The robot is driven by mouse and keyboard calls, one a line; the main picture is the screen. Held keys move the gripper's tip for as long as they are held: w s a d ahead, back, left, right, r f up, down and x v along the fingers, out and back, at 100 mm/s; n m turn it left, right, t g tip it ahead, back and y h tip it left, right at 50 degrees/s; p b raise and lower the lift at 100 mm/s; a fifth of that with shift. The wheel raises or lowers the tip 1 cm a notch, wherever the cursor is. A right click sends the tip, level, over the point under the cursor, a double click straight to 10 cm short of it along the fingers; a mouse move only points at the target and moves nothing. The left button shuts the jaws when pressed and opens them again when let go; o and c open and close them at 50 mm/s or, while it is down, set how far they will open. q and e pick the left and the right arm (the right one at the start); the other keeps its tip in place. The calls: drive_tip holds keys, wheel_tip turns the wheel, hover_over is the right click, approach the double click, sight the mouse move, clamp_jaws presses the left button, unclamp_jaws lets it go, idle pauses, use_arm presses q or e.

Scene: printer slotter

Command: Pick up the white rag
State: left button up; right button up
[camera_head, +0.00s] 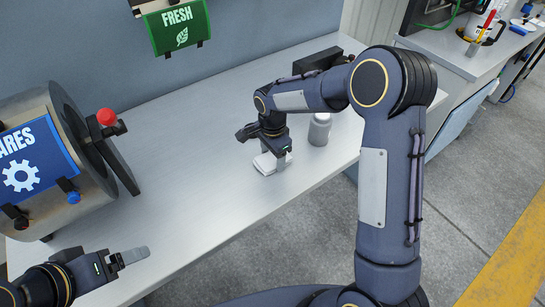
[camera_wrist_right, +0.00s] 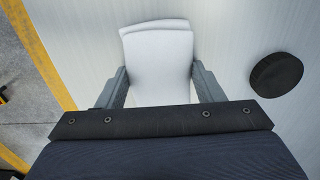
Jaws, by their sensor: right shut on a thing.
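The white rag (camera_head: 267,163) is a small folded pad on the grey table, below my right gripper (camera_head: 275,150) in the head view. In the right wrist view the rag (camera_wrist_right: 158,62) lies between the two fingers of my right gripper (camera_wrist_right: 160,88), which are shut on its sides. I cannot tell whether the rag is clear of the table. My left gripper (camera_head: 130,257) is at the lower left in the head view, over the table's front part and away from the rag. Its fingers show edge-on, so its opening is unclear.
A grey bottle (camera_head: 319,129) stands on the table (camera_head: 190,190) right of the rag. A green "FRESH" sign (camera_head: 180,27) hangs at the back. The table between drum and rag is bare.

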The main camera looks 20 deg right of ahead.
sight(272, 158)
drive_tip(key=shift+r, duration=0.5)
wheel_tip(272, 158, up, 2)
drive_tip(key=shift+s+r, duration=0.1)
drive_tip(key=shift+r, duration=0.15)
drive_tip(key=s+r+b, duration=0.3)
drive_tip(key=s+r, duration=0.6)
drive_tip(key=s, duration=0.5)
drive_tip(key=shift+a+r, duration=0.15)
drive_tip(key=shift+r, duration=0.1)
drive_tip(key=shift+w, duration=0.1)
drive_tip(key=shift+o, duration=1.2)
drive_tip(key=shift+c, duration=0.8)
